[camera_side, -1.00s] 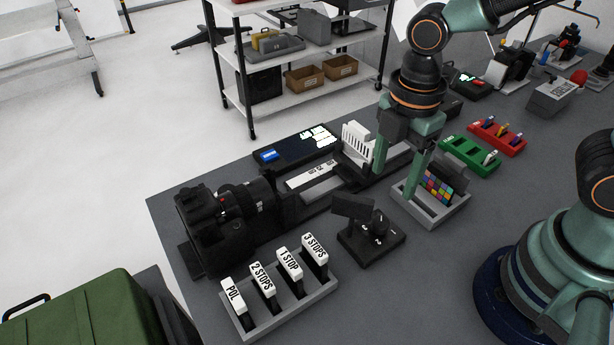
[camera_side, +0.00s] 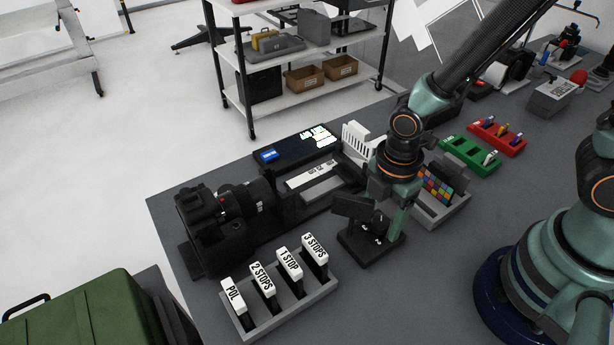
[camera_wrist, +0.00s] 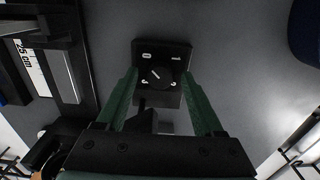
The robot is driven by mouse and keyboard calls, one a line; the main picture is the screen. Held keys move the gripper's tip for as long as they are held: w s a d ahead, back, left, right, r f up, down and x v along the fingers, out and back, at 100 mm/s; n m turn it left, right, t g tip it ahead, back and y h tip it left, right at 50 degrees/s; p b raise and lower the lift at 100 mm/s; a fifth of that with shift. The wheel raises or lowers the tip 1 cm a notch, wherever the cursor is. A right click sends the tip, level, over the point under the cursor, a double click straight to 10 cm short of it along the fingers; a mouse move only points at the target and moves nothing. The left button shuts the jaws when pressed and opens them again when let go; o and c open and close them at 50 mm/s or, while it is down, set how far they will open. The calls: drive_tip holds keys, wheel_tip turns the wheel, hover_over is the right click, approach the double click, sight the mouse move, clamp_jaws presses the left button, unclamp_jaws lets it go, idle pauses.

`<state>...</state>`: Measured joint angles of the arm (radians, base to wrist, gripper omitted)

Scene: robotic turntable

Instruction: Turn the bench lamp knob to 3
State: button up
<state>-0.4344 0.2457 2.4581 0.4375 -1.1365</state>
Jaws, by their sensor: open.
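The bench lamp (camera_side: 352,207) is a small black unit with a tilted head and a flat base, in the middle of the side view. Its round black knob (camera_wrist: 158,77) sits on the base's panel, with white marks around it too small to read surely. A white line on the knob slants to the upper left in the wrist view. My gripper (camera_wrist: 159,74) is open, pointing down over the panel, its green fingers on either side of the knob with gaps showing. In the side view my gripper (camera_side: 389,214) partly hides the knob; contact cannot be told.
A grey rack (camera_side: 288,316) of labelled filters stands in front of the lamp. A camera (camera_side: 215,225) is to the left. A colour-chart holder (camera_side: 452,211) is close on the right. Green (camera_side: 468,155) and red (camera_side: 498,137) trays lie beyond.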

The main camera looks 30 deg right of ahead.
clamp_jaws()
drive_tip(key=shift+m, duration=0.3)
drive_tip(key=m, duration=1.1)
drive_tip(key=shift+m, duration=0.4)
idle(0.4)
unclamp_jaws()
